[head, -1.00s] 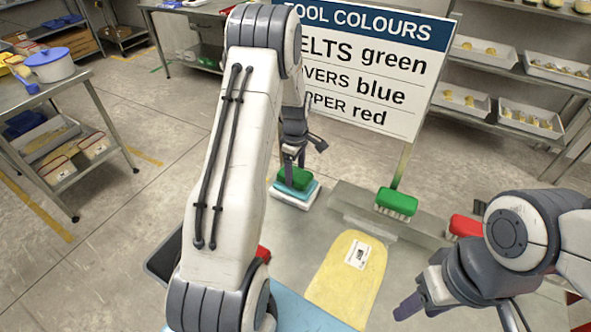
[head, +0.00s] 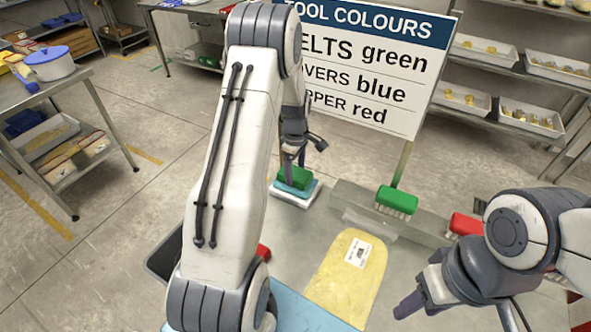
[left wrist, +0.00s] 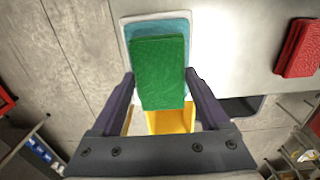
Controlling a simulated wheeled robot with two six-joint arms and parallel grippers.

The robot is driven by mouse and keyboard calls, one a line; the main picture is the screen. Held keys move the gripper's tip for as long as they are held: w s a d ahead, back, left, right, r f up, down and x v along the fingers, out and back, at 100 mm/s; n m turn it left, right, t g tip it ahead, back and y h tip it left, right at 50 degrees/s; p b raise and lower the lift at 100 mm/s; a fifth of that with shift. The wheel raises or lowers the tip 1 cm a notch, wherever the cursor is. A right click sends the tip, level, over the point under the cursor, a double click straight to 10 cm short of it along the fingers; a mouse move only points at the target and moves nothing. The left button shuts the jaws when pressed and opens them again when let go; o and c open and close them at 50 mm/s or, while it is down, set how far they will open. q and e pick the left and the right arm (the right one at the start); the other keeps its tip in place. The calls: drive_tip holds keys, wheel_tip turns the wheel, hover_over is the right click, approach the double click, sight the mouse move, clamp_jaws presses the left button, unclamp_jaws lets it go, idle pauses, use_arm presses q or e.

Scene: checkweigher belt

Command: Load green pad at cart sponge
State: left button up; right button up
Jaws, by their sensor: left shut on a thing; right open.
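The green pad (head: 294,178) lies on a light-blue pad (head: 295,190) on a white base near the far left end of the worktop. My left gripper (head: 292,165) reaches down to it from above. In the left wrist view the green pad (left wrist: 160,72) sits between the two fingers of my left gripper (left wrist: 160,80), which are shut on its sides. The light-blue pad (left wrist: 185,30) shows past its edges. A yellow piece (left wrist: 172,121) is partly hidden below it. My right gripper (head: 458,308) is open and empty over the right side of the worktop.
A yellow slab (head: 338,283) with a label lies in the middle. A green brush (head: 397,201) and a red brush (head: 466,224) stand on the right. A colour sign (head: 375,60) rises behind. A cart (head: 75,80) with a blue-lidded pot (head: 51,65) stands at left.

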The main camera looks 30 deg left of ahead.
sight(296, 173)
use_arm(q)
drive_tip(key=shift+f+b, duration=0.5)
drive_tip(key=shift+f, duration=0.45)
idle(0.6)
idle(1.0)
drive_tip(key=shift+r+p, duration=2.95)
drive_tip(key=shift+r, duration=0.6)
drive_tip(key=shift+f, duration=0.1)
